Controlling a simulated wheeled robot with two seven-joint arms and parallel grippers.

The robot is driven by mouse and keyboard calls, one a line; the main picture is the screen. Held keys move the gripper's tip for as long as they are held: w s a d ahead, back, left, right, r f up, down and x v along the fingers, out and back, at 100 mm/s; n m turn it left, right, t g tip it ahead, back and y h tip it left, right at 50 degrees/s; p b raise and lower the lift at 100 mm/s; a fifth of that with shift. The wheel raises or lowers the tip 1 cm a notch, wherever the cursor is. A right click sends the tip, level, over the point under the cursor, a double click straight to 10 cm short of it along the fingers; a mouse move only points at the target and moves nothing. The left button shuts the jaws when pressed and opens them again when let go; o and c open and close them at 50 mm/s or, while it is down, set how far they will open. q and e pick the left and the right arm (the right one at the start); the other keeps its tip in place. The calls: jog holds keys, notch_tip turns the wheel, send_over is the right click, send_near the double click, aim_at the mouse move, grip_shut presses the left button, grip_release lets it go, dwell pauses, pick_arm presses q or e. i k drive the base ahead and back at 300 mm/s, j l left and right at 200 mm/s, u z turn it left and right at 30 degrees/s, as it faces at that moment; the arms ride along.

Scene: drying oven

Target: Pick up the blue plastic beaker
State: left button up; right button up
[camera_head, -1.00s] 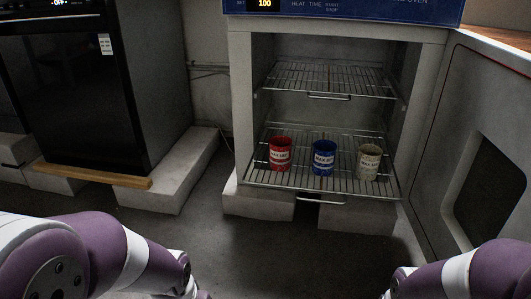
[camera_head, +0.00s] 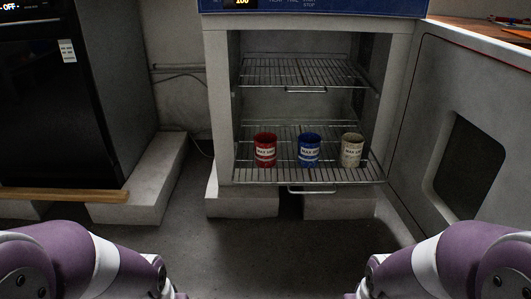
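The blue plastic beaker (camera_head: 309,151) stands upright on the lower wire rack (camera_head: 220,174) of the open drying oven (camera_head: 218,105). It has a white label on its front. A red beaker (camera_head: 265,150) stands to its left and a beige beaker (camera_head: 352,151) to its right, with gaps between them. Purple and white links of both my arms show at the bottom left and bottom right corners. Neither gripper is in view, and nothing touches the beakers.
An upper wire rack (camera_head: 300,73) hangs empty above the beakers. The oven door (camera_head: 412,150) is swung open at the right. A black appliance (camera_head: 55,110) stands at the left. A wooden worktop (camera_head: 480,31) is at the upper right. The floor before the oven is clear.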

aim_at(310, 144)
jog(key=l, duration=1.4)
